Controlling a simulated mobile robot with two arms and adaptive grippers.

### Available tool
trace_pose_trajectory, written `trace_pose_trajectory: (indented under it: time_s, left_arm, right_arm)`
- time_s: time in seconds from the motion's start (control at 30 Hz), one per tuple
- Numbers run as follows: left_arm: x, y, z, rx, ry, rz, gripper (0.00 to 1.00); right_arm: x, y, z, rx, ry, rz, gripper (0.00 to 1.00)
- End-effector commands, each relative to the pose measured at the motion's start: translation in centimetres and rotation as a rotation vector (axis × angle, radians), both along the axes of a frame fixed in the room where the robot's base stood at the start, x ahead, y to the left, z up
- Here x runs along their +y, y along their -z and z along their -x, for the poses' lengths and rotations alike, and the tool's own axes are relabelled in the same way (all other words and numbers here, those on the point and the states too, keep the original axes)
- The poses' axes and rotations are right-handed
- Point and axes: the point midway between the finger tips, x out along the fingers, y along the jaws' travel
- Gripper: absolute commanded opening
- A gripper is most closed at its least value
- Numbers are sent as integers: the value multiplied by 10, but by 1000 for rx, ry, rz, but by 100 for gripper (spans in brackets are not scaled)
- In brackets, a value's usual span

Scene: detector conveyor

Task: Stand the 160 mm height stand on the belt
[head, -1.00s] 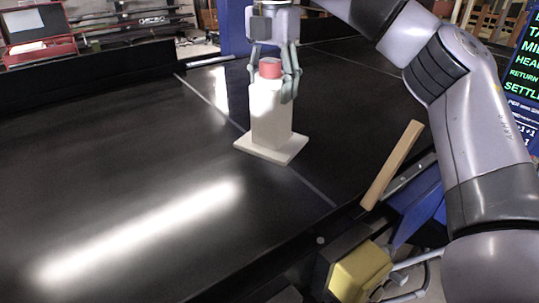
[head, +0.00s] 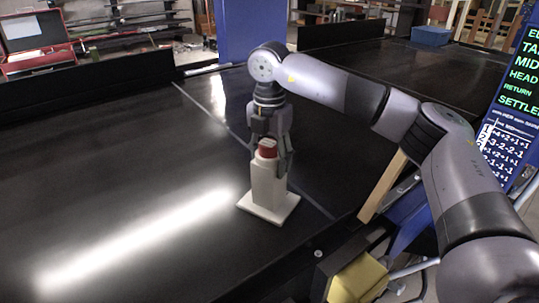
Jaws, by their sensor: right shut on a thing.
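The height stand (head: 266,188) is a white upright block on a square white base plate, with a red top (head: 267,148). My left gripper is not in view.
A wooden bar (head: 383,187) and a yellow block (head: 358,279) are at the belt's near right edge. A blue post (head: 250,28) stands at the back. A screen with text (head: 516,75) is at the right. The belt's left part is clear.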

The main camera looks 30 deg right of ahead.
Motion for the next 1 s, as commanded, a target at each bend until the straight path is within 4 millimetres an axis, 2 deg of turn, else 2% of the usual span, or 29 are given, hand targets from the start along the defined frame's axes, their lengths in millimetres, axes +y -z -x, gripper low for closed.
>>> trace_pose_trajectory:
  time_s: [0.27,0.3,0.57,0.93,1.0]
  left_arm:
    - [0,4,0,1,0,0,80]
    - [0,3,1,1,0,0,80]
    - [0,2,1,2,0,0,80]
    - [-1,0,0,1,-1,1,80]
    - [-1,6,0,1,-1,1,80]
  right_arm:
    - [0,2,0,-2,0,-1,0]
    - [0,2,0,-1,0,-1,55]
    - [0,2,0,0,0,0,72]
    - [0,-2,0,-1,0,-1,73]
    - [0,-5,-1,-3,0,-1,73]
